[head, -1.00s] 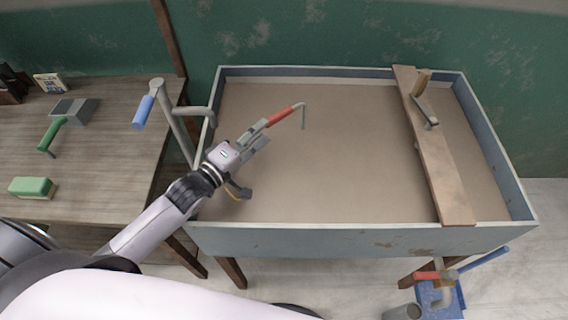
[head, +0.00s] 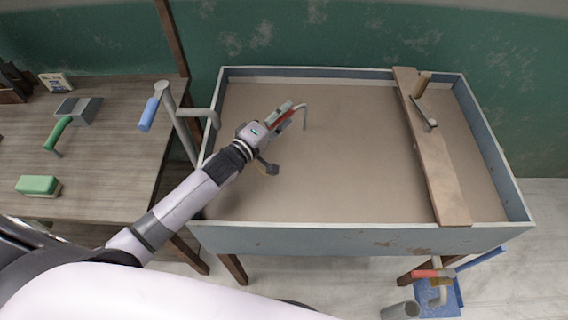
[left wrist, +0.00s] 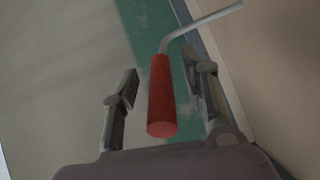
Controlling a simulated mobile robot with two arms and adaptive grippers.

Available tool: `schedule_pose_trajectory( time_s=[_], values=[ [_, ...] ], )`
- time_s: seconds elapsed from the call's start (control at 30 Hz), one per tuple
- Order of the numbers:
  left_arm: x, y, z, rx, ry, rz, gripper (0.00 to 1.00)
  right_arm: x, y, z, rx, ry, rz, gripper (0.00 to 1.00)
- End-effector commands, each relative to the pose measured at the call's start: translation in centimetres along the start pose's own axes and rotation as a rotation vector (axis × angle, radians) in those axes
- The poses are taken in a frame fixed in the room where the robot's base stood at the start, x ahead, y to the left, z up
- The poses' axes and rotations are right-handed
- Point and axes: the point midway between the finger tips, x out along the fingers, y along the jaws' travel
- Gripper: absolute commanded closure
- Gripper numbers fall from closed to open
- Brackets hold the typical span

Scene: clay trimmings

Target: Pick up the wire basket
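I make out no wire basket in either view. My left gripper (head: 284,115) reaches over the left part of the large sand-coloured tray (head: 360,240). Its fingers are apart, on either side of a red handle (left wrist: 162,98) with a bent grey metal rod (left wrist: 203,20). In the left wrist view there is a clear gap between the left finger and the handle. In the head view the rod (head: 304,112) bends downward beyond the fingertips; I cannot tell what it joins. My right gripper is not in view.
A plank (head: 435,160) with a hammer-like tool (head: 425,112) lies across the tray's right side. A table (head: 105,165) at left holds a green brush (head: 38,185). The tray's middle is clear.

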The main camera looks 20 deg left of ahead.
Motion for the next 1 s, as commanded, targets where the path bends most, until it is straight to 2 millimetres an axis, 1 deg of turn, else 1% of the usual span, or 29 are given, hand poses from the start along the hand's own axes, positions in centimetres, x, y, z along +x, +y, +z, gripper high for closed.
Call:
schedule_pose_trajectory(
  time_s=[0.03, 0.07, 0.5, 0.6, 1.0],
  values=[
    [-0.01, 0.01, -0.02, 0.0, 0.0, 0.0, 0.63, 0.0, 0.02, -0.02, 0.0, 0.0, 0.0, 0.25],
    [-0.02, 0.01, -0.02, 0.0, 0.0, 0.0, 0.65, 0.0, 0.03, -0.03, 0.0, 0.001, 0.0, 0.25],
    [-0.04, 0.0, -0.02, 0.0, 0.0, 0.0, 0.95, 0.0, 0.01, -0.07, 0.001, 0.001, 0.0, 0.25],
    [-0.04, 0.0, -0.02, 0.0, 0.0, 0.0, 1.0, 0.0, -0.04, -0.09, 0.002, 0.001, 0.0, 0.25],
    [-0.05, -0.03, -0.02, 0.0, 0.0, -0.001, 1.0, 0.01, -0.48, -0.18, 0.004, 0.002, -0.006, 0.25]
  ],
)
